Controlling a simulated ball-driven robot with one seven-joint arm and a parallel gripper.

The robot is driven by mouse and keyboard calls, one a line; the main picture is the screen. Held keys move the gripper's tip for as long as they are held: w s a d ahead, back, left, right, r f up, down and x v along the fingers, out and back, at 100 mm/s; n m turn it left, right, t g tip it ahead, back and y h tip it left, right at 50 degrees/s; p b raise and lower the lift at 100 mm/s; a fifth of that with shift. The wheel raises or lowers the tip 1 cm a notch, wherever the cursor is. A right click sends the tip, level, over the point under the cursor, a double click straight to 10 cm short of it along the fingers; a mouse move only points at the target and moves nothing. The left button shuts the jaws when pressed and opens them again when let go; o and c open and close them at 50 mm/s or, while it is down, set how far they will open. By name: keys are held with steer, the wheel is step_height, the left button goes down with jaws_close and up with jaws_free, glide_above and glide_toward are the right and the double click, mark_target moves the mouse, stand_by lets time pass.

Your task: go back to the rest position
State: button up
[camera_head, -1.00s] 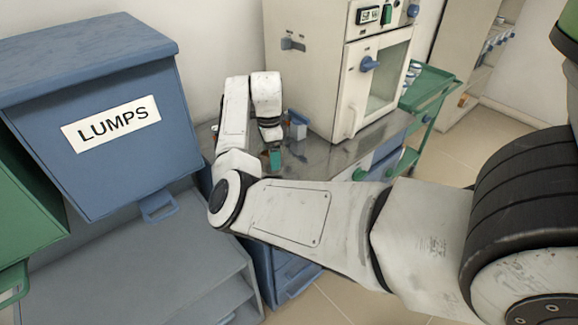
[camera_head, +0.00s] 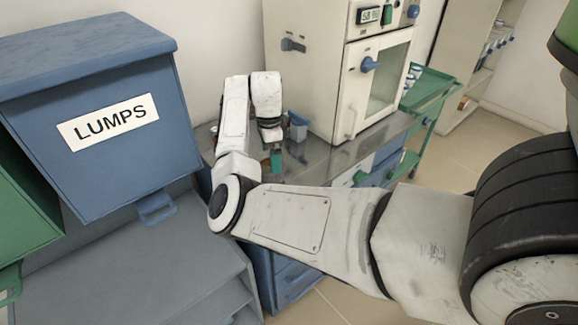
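My arm reaches from the right edge across the middle of the view and bends up at the elbow, then down at the wrist. My gripper (camera_head: 276,160) hangs over the grey metal bench top (camera_head: 325,152), at its left part. A small green piece shows at the gripper's end. The fingers are small and partly hidden by the wrist, so I cannot tell whether they are open or shut, or whether the green piece is held.
A blue LUMPS bin (camera_head: 115,150) hangs left, above grey shelving (camera_head: 150,265). A green cart (camera_head: 432,90) stands right of the furnace.

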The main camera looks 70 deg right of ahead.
step_height(320, 180, up, 8)
stand_by(0.5)
